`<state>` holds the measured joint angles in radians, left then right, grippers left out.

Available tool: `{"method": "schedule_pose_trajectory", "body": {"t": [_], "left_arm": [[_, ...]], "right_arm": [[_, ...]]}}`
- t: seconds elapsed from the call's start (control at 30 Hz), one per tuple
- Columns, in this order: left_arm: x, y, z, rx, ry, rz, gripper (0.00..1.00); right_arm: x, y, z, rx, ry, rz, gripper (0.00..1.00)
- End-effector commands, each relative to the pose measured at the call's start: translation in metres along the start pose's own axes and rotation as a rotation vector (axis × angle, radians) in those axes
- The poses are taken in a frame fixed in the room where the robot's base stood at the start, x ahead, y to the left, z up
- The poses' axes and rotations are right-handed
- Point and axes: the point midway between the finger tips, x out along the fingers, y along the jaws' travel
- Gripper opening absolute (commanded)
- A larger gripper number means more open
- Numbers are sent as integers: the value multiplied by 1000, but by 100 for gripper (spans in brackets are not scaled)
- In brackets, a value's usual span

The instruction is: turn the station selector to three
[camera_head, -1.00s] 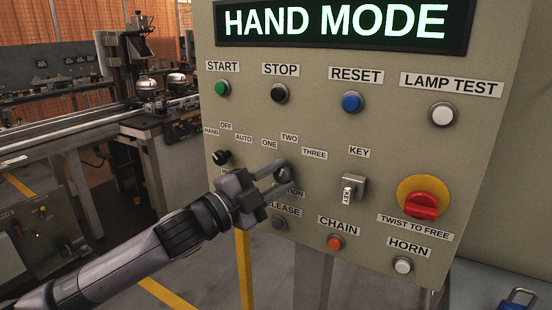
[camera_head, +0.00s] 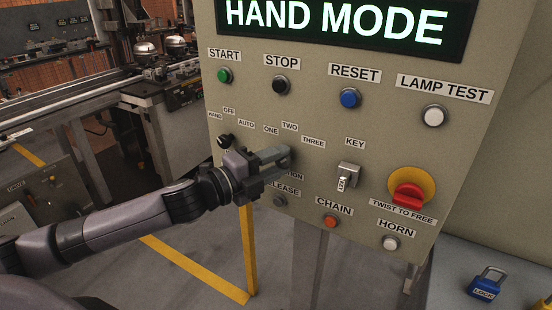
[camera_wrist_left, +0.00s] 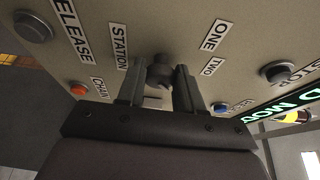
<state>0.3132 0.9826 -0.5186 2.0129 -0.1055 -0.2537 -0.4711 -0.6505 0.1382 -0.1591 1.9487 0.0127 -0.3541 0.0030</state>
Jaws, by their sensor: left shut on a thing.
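The station selector is a dark round knob on the beige panel (camera_head: 330,190). My right gripper is not in view.
The mode knob (camera_head: 225,141) is left of the selector, and the key switch (camera_head: 348,176) is right. The release button (camera_head: 280,201) and chain button (camera_head: 330,221) are below. A red twist knob (camera_head: 407,196) and blue padlock (camera_head: 487,283) are further right.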

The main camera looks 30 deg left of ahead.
Motion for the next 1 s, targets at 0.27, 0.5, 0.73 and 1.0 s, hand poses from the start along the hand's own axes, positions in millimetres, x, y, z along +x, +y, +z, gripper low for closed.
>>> {"method": "schedule_pose_trajectory", "body": {"t": [0.27,0.5,0.73,1.0], "left_arm": [[0,1,0,1,-1,1,39],[0,0,0,0,-1,0,61],[-3,1,0,-1,-1,0,61],[-29,4,0,1,-1,3,61]], "right_arm": [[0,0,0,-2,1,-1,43],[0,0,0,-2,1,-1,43],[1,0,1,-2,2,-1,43],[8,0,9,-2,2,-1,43]]}}
